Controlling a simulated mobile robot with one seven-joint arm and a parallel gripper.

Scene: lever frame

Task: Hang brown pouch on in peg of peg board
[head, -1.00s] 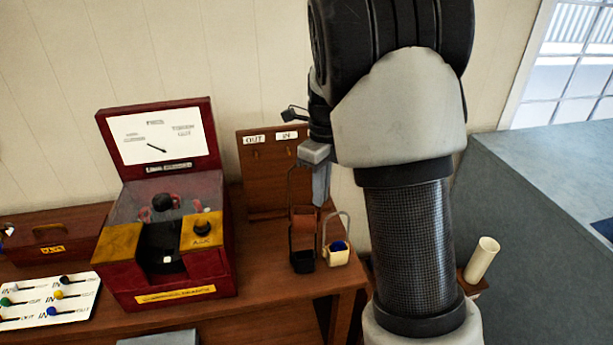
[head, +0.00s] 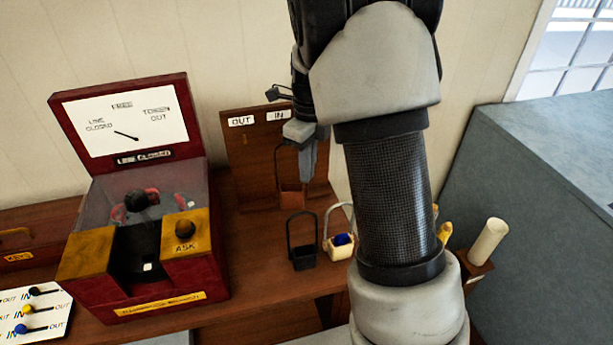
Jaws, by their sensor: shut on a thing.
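The brown pouch (head: 291,197) hangs upright by its tall thin loop, low in front of the peg board (head: 249,170), in the head view. My gripper (head: 306,172) is shut on the pouch's loop, partly covering it. I cannot tell whether the pouch touches the board or the table. The board bears an OUT label (head: 241,121) at left and an IN label (head: 278,116) at right. The IN peg is not clearly visible beside my gripper and the loop.
A black pouch (head: 304,261) and a cream pouch (head: 341,249) with something blue inside stand on the table in front of the board. A red instrument box (head: 195,270) stands at left. A pale cylinder (head: 488,241) is at right. My arm covers the right middle.

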